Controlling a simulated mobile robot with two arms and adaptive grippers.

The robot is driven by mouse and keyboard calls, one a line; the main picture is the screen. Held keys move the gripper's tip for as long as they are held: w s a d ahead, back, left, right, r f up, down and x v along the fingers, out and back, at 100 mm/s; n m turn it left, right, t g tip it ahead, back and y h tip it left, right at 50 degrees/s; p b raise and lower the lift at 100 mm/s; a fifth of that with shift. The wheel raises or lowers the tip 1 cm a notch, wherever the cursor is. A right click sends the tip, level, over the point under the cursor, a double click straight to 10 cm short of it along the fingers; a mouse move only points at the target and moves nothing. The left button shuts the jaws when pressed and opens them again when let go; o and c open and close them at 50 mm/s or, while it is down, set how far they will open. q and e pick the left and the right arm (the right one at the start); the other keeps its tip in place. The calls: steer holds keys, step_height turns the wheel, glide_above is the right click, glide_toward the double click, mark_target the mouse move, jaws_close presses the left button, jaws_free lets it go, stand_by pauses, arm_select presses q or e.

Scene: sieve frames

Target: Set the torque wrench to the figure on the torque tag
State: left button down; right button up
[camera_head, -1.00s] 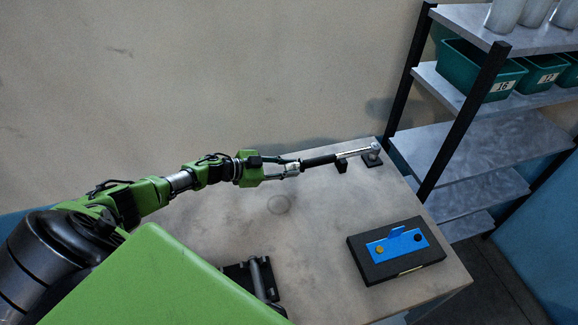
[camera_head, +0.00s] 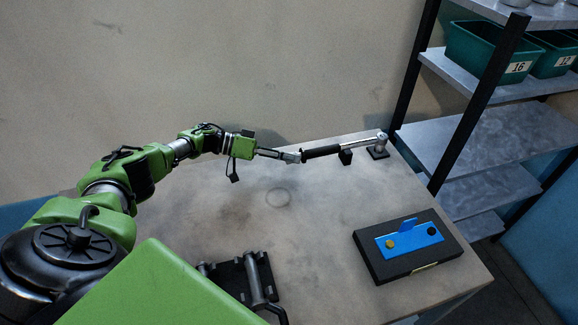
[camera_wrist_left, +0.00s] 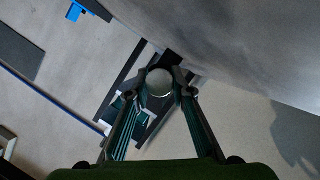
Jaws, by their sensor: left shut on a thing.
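The torque wrench (camera_head: 325,151) lies across the back of the table, with a black grip and a silver shaft. Its head (camera_head: 380,139) sits at a black base, and a black block (camera_head: 345,157) supports the shaft. My left gripper (camera_head: 292,157) is shut on the wrench's handle end. In the left wrist view, the round grey end (camera_wrist_left: 159,82) lies between the fingertips. The scale figures cannot be read. I cannot make out a torque tag with a figure. My right gripper is not in view.
A black case (camera_head: 375,262) with a blue insert (camera_head: 410,242) lies at the table's right. A black fixture with grey bars (camera_head: 262,275) stands at the front. A shelf unit (camera_head: 470,140) with green bins (camera_head: 490,52) stands at the right. The table's middle is clear.

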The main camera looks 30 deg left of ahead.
arm_select(q)
steer(key=n+h+b, duration=0.1)
steer(key=n+b, duration=0.1)
steer(key=b, duration=0.1)
steer(key=n+h+b, duration=0.1)
steer(key=b, duration=0.2)
steer(key=shift+w+f+n+g+b, duration=0.1)
steer(key=shift+f+n+g+b, duration=0.2)
steer(key=shift+f+n, duration=0.1)
steer(key=shift+r+n+h+b, duration=0.2)
steer(key=shift+n+h+b, duration=0.4)
steer(key=shift+n+b, duration=0.45)
steer(key=c, duration=1.8)
jaws_free()
steer(key=shift+o, duration=0.2)
